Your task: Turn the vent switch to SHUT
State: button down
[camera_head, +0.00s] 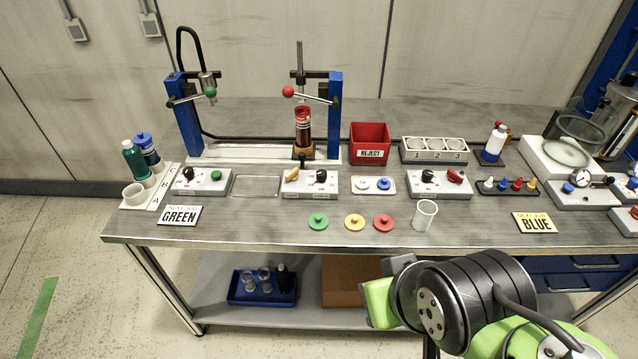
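Several control boxes stand in a row on the bench, and their labels are too small to read, so I cannot tell which switch is the vent switch. The left box (203,187) has a black knob (188,174) and a green button (216,176). The middle box (308,188) has a yellow knob (291,174) and a black knob (321,176). The right box (440,190) has a black knob (428,176) and a red switch (455,176). My arm is in the lower right foreground, in front of the bench; my gripper's fingers do not show.
A clear cup (424,214) and green, yellow and red discs lie near the front edge. A red REJECT bin (369,138) stands behind.

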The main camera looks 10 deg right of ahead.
aim_at(292, 175)
jog(key=i+j+u, duration=0.35)
jog(key=i+j, duration=0.55)
